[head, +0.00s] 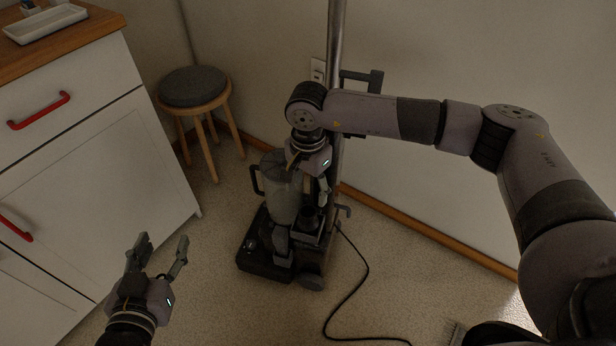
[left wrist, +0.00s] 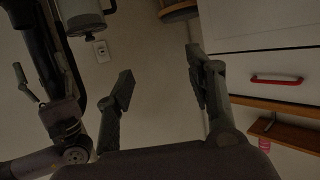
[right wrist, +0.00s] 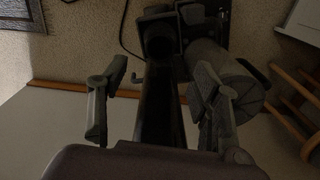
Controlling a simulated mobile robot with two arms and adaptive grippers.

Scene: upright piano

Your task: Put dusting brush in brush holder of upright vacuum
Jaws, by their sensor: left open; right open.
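The upright vacuum (head: 283,195) stands on the floor in the middle of the head view, with a grey canister and dark base. My right gripper (head: 308,182) is above its rear part. In the right wrist view the open fingers (right wrist: 155,100) stand either side of the vacuum's dark upright pole, with nothing seen gripped. A dark round cup (right wrist: 158,40), possibly the brush holder, lies beyond them. My left gripper (head: 158,255) is open and empty, left of the vacuum.
A white cabinet (head: 90,170) with red handles stands at the left. A round stool (head: 193,88) is behind, near the wall. A black cord (head: 352,290) lies on the floor right of the vacuum. Open floor lies in front.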

